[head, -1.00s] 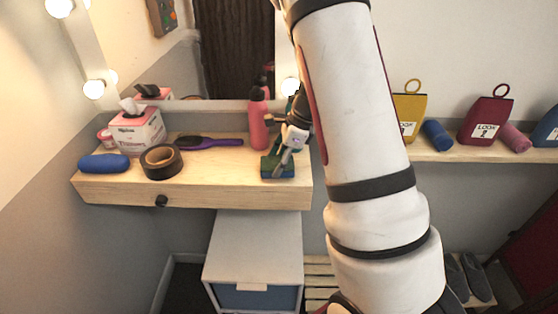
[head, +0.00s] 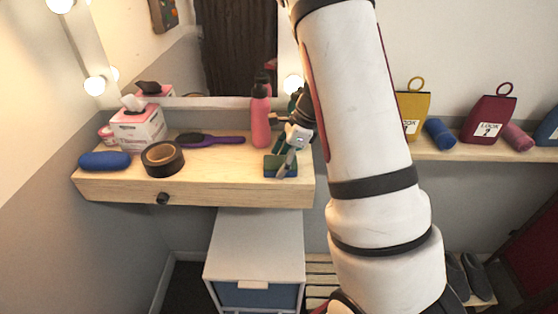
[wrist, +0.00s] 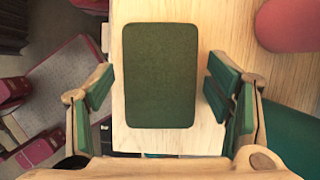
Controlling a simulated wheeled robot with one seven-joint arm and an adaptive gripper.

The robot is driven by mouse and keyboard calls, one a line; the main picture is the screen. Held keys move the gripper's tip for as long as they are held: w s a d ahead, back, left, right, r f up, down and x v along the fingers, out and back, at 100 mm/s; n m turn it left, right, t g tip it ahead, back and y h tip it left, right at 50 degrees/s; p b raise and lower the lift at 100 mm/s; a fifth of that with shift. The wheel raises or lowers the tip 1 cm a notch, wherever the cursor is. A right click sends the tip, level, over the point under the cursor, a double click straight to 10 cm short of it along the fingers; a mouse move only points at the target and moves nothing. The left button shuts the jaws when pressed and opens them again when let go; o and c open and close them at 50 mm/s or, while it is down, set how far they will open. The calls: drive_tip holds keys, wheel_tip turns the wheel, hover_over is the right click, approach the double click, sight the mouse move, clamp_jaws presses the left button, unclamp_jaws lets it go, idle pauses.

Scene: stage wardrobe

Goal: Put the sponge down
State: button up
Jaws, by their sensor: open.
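The sponge (wrist: 160,75) shows in the wrist view as a dark green rounded rectangle lying flat on the light wooden top of the dressing table (wrist: 212,70). My gripper (wrist: 161,90) is open above it. Its green-padded fingers stand on either side with a gap to the sponge on both sides. In the head view the sponge (head: 272,166) lies near the front right corner of the dressing table (head: 225,170). My gripper (head: 287,160) is over it and hides part of it.
A pink bottle (head: 260,122) stands just behind the sponge. A purple hairbrush (head: 210,140), a roll of dark tape (head: 162,159), a tissue box (head: 138,128) and a blue case (head: 105,161) are further left. Bare wood lies between the tape and the sponge.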

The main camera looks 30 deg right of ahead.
drive_tip(key=shift+d+r, duration=0.1)
drive_tip(key=shift+r, duration=0.25)
drive_tip(key=s+v, duration=0.1)
drive_tip(key=v, duration=1.2)
drive_tip(key=s+a+r+n, duration=0.8)
drive_tip(key=a+n, duration=0.3)
drive_tip(key=a, duration=0.1)
drive_tip(key=s+a+r+n+t+h, duration=0.2)
drive_tip(key=s+a+n+h, duration=0.2)
drive_tip(key=s+n, duration=0.7)
drive_tip(key=shift+s+a+r+n+t+b, duration=0.3)
drive_tip(key=shift+a+n+t+b, duration=0.1)
drive_tip(key=shift+a+n, duration=0.85)
drive_tip(key=shift+a, duration=0.1)
